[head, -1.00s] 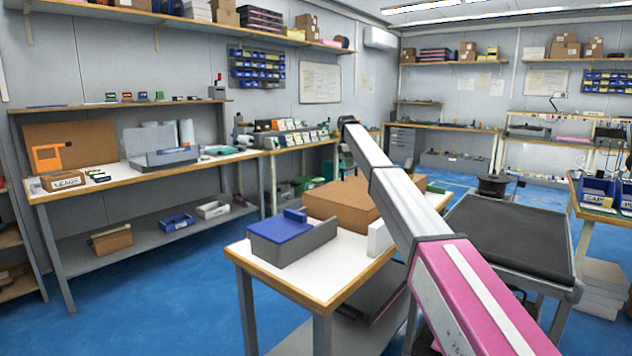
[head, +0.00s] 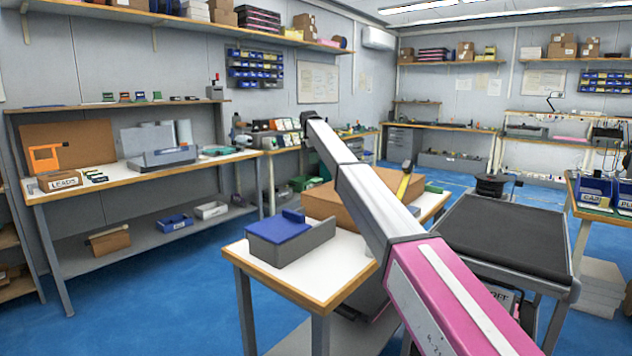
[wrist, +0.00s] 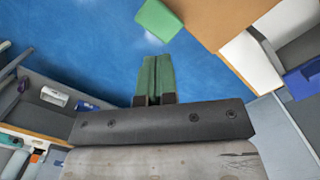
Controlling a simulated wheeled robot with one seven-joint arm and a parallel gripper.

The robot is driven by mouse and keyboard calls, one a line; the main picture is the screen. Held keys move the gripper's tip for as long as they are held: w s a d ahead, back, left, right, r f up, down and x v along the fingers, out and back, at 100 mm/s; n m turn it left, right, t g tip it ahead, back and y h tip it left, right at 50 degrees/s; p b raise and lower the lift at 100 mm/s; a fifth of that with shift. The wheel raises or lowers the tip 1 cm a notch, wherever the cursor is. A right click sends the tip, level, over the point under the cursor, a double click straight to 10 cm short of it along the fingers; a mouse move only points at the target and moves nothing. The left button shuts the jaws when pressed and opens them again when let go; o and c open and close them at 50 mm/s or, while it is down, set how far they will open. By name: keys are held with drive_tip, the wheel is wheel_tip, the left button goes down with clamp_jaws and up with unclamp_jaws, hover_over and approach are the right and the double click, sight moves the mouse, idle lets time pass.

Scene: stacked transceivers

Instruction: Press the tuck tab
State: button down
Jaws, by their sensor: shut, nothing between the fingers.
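A grey box with a blue lid (head: 285,229) sits on the white-topped table. A small blue upright tab (head: 293,215) rises at the lid's far edge and looks like the tuck tab. Part of the blue lid shows at the right edge of the wrist view (wrist: 303,80). My gripper (wrist: 152,62) is shut, its green fingers together and empty. In the wrist view its fingertips are over the blue floor, left of the box and apart from it. In the head view the gripper is not seen; my arm's dark upper joint stands above the table.
A large brown carton (head: 318,202) lies behind the box and also shows in the wrist view (wrist: 235,15). A green block (wrist: 158,20) is beside it there. A yellow and black tool (head: 404,183) shows behind my arm. A dark-topped cart (head: 505,235) stands to the right.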

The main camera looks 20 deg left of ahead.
drive_tip(key=shift+w+d+f, duration=0.1)
drive_tip(key=shift+d+f, duration=0.05)
drive_tip(key=shift+f, duration=1.6)
drive_tip(key=shift+w+d+f, duration=0.1)
drive_tip(key=shift+d+f, duration=0.05)
drive_tip(key=shift+f, duration=1.6)
drive_tip(key=shift+f, duration=0.85)
drive_tip(key=a, duration=0.1)
drive_tip(key=s+a+r, duration=0.1)
drive_tip(key=shift+s+a, duration=0.25)
drive_tip(key=shift+a, duration=0.05)
drive_tip(key=shift+r, duration=0.1)
wheel_tip(320, 180, up, 11)
hover_over(315, 179)
drive_tip(key=s+a, duration=0.2)
drive_tip(key=a, duration=0.2)
drive_tip(key=shift+d+f, duration=0.2)
